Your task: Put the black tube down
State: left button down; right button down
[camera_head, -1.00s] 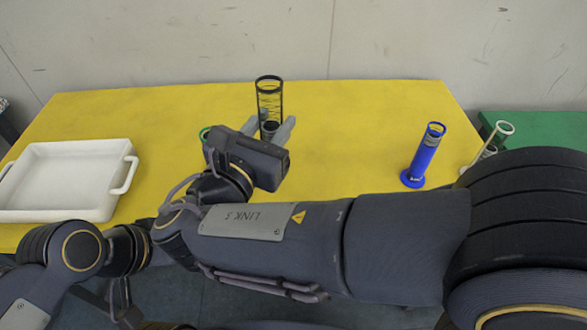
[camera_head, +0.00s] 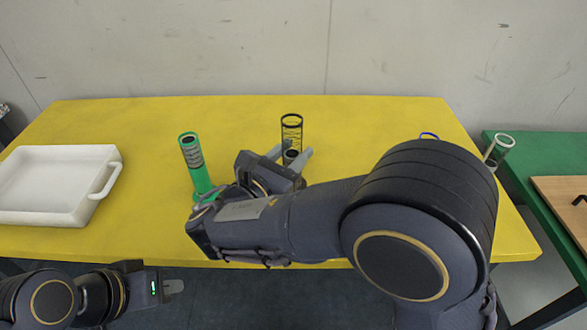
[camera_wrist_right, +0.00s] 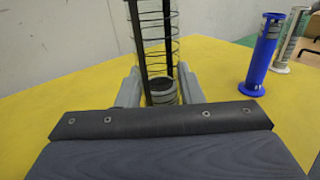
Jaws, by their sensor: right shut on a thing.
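The black tube (camera_head: 291,130) is an upright, see-through cylinder with black rings and a dark rim, at the middle back of the yellow table. My right gripper (camera_head: 291,158) is shut on its lower part, with one grey finger on each side. In the right wrist view the black tube (camera_wrist_right: 156,45) stands upright between the fingers of my right gripper (camera_wrist_right: 160,90). Its foot is hidden behind the gripper body, so I cannot tell whether it touches the table. My left gripper (camera_head: 172,287) is low at the left, off the table's front edge, seen side-on.
A green tube (camera_head: 192,160) stands left of my right gripper. A white tray (camera_head: 105,190) is at the table's left. A blue tube (camera_wrist_right: 264,55) and a whitish tube (camera_wrist_right: 290,40) stand to the right. The yellow table (camera_head: 235,115) is clear along the back.

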jog(key=shift+w+d+f, duration=0.1)
jog(key=shift+w+f, duration=0.3)
jog(key=shift+f, duration=0.05)
jog(key=f, duration=0.2)
jog(key=f+b, duration=0.1)
jog(key=shift+w+f, duration=0.15)
jog(key=shift+w, duration=0.15)
jog(key=shift+f, duration=0.2)
jog(key=shift+f, duration=0.2)
jog(key=c, duration=1)
grip_release()
